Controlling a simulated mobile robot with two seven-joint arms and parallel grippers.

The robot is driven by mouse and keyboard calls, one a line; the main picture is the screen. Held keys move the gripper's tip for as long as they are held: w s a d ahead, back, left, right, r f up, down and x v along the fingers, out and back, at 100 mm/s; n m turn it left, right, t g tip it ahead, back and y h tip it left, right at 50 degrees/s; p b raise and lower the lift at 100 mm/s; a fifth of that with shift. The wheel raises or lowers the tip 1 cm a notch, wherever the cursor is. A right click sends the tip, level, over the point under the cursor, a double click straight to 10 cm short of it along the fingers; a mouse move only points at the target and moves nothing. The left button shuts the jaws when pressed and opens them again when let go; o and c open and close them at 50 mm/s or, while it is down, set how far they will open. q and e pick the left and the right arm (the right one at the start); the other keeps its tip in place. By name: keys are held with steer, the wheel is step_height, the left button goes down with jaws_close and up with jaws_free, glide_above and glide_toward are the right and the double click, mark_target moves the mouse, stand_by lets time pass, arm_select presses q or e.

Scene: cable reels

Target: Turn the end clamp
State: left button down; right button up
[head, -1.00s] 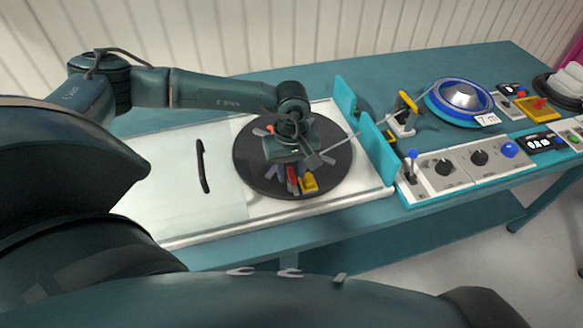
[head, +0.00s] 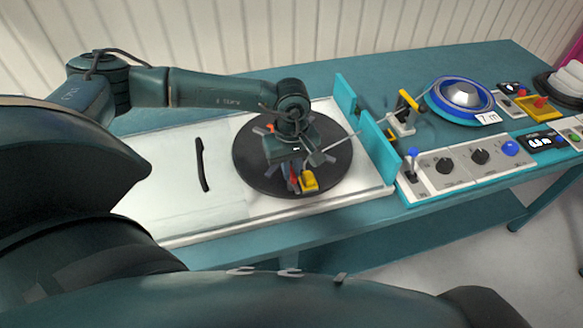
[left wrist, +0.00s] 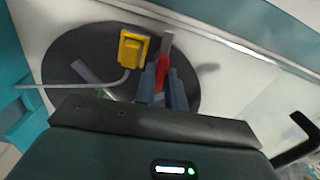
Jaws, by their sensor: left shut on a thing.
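A yellow end clamp (head: 309,181) sits near the front edge of the black round turntable (head: 335,160). In the left wrist view the clamp (left wrist: 132,48) is a yellow block with a grey cable (left wrist: 60,87) running up to it. Beside it, a red piece (left wrist: 162,72) on a grey spoke stands between the fingers of my left gripper (left wrist: 163,88). The left gripper (head: 294,178) points down over the turntable and is shut on this red piece. The hand hides part of the turntable's middle. My right gripper is not in view.
Two teal plates (head: 378,147) stand right of the turntable. Beyond them are a yellow-handled device (head: 406,105), a blue reel (head: 460,97) and a control panel (head: 460,165) with knobs. A black handle (head: 202,165) is on the white surface at left.

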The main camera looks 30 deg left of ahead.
arm_select(q)
steer(key=shift+f+n+b, duration=0.15)
steer(key=shift+n+b, duration=0.25)
steer(key=shift+n, duration=0.2)
steer(key=shift+n+b, duration=0.6)
steer(key=shift+n, duration=0.3)
steer(key=n+b, duration=0.3)
steer(key=n, duration=0.2)
steer(key=n+b, duration=0.2)
steer(key=n, duration=0.2)
steer(key=n+b, duration=0.1)
steer(key=n, duration=0.2)
steer(key=shift+n+b, duration=0.55)
steer(key=shift+n, duration=0.35)
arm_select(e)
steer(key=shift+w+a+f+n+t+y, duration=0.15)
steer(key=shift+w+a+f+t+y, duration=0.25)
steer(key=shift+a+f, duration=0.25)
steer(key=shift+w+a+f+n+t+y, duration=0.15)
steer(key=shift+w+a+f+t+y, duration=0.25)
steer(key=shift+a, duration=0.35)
arm_select(q)
steer(key=shift+r, duration=0.2)
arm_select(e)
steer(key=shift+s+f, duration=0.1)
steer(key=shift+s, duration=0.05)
arm_select(q)
steer(key=c, duration=1.5)
jaws_free()
